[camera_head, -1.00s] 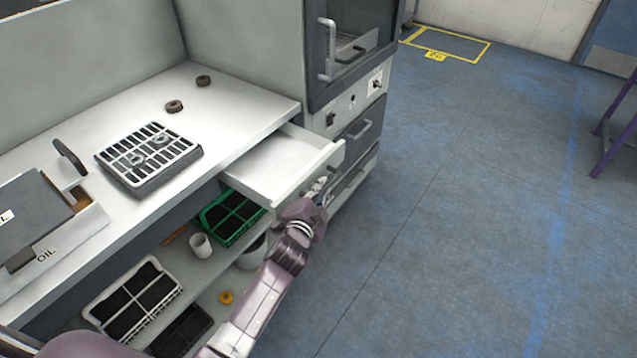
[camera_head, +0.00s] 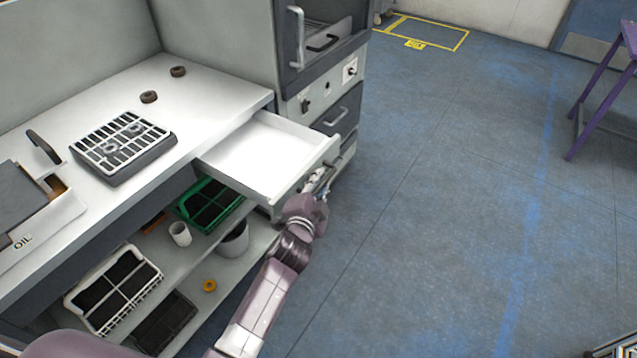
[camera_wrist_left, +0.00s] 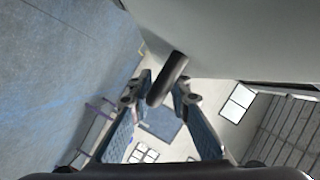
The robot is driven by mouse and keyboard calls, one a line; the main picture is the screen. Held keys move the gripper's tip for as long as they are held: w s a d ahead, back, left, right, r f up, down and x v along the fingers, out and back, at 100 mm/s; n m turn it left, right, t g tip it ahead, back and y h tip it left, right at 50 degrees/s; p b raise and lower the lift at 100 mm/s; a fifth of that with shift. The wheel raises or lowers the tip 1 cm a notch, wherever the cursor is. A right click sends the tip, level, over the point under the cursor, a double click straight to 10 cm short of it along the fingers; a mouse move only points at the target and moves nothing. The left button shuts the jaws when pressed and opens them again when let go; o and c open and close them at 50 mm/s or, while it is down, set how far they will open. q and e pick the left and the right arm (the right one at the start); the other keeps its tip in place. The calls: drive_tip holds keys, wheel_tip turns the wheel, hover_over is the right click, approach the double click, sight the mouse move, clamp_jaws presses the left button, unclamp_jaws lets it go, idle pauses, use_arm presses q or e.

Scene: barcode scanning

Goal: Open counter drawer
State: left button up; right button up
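The white counter drawer (camera_head: 262,150) is pulled well out from under the counter's right end, and its inside looks empty. My left gripper (camera_head: 319,184) is at the outer side of the drawer front. In the head view the handle is mostly hidden by the gripper. My right gripper is not in view.
On the white counter (camera_head: 215,110) are a slotted tray (camera_head: 122,148) and two dark rings. The shelf below holds a green crate (camera_head: 209,205), a white crate (camera_head: 113,288) and cups. A cabinet with dark drawers (camera_head: 338,118) stands beyond.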

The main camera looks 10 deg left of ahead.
use_arm(q)
drive_tip(key=shift+o, duration=1.2)
drive_tip(key=shift+d+r, duration=0.2)
drive_tip(key=shift+r, duration=0.1)
drive_tip(key=shift+a+f, duration=0.1)
drive_tip(key=shift+f, duration=0.1)
drive_tip(key=shift+s, duration=0.4)
drive_tip(key=v, duration=1.1)
drive_tip(key=shift+r, duration=0.2)
drive_tip(key=s+f+n+g, duration=0.2)
drive_tip(key=s+f+g, duration=0.35)
drive_tip(key=f, duration=1.15)
drive_tip(key=s+f+n+g, duration=0.15)
drive_tip(key=s+f, duration=0.65)
drive_tip(key=f, duration=0.8)
drive_tip(key=s+a+f+n+g, duration=0.2)
drive_tip(key=s+f, duration=0.4)
drive_tip(key=s, duration=0.5)
drive_tip(key=s+a+f+n+g, duration=0.2)
drive_tip(key=s+f, duration=0.4)
drive_tip(key=s, duration=0.5)
drive_tip(key=s+a+f+n+g, duration=0.2)
drive_tip(key=s+a+f, duration=0.3)
drive_tip(key=s, duration=0.5)
drive_tip(key=shift+s+a+f+g, duration=0.2)
drive_tip(key=shift+s+f+g, duration=0.2)
drive_tip(key=shift+f+g, duration=0.5)
